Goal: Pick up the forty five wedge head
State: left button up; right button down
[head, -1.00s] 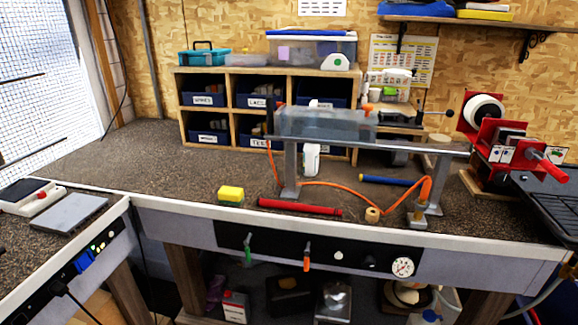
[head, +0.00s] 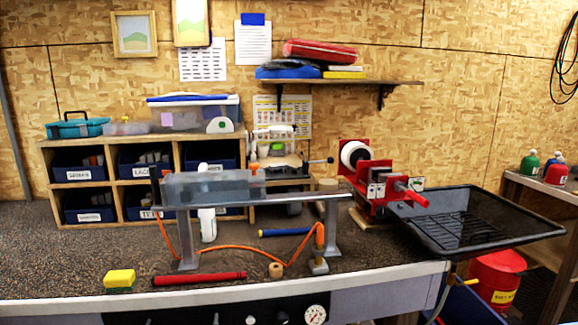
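I cannot make out a forty five wedge head in the head view. Neither of my grippers shows in it. The workbench (head: 110,255) carries a wooden cubby shelf (head: 106,147) with labelled blue bins, such as one bin (head: 80,173) at its upper left. Small grey and brown items stick out of some bins, too small to identify. A translucent grey trough (head: 212,187) sits on a raised metal rail (head: 290,198) in front of the shelf and hides part of it.
A red bar (head: 199,278) and a yellow sponge (head: 119,279) lie near the bench's front edge. An orange hose (head: 225,255) runs under the rail. A red clamp machine (head: 377,190) and a black tray (head: 470,225) stand at the right. A red bucket (head: 497,275) is beyond the bench end.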

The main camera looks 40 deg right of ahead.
aim_at(275, 166)
jog(key=z, duration=1.55)
